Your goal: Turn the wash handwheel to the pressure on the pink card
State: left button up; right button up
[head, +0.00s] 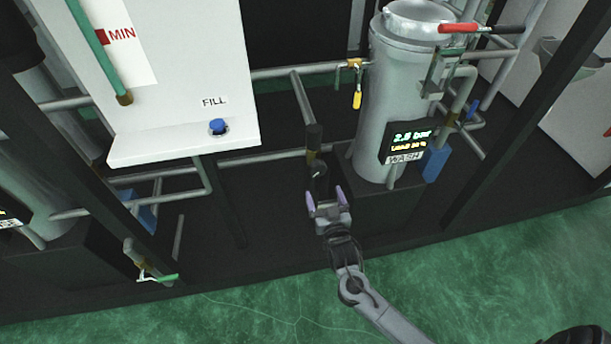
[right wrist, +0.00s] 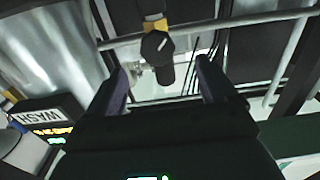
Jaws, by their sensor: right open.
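The wash unit is a grey cylinder (head: 395,95) with a WASH display (head: 408,143); its first figure looks like 2.8 bar, small and not certain. A dark round knob (head: 319,180), apparently the wash handwheel, sits on the pipe left of the cylinder, below a brass fitting. My right gripper (head: 326,199) is open just in front of and below it. In the right wrist view the dark knob (right wrist: 157,47) lies between and beyond the two open fingers, with no clear contact. The pink card is not in view. My left gripper is not in view.
A white panel (head: 185,80) with a FILL label and blue knob (head: 218,126) stands left. A yellow tag (head: 357,99) hangs from a pipe. A red-handled lever (head: 460,28) crosses the cylinder's top. Dark posts flank the bay; green floor (head: 260,310) in front is clear.

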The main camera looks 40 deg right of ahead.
aim_at(319, 173)
jog(key=b+x, duration=0.1)
jog(key=x, duration=0.2)
jog(key=b+x, duration=0.2)
jog(key=x, duration=0.1)
jog(key=b+x, duration=0.1)
jog(key=x, duration=0.2)
jog(key=shift+d+b, duration=0.3)
jog(key=shift+b, duration=0.05)
jog(key=shift+w+d, duration=0.2)
jog(key=shift+w, duration=0.05)
jog(key=shift+w+r, duration=0.15)
jog(key=shift+w, duration=0.25)
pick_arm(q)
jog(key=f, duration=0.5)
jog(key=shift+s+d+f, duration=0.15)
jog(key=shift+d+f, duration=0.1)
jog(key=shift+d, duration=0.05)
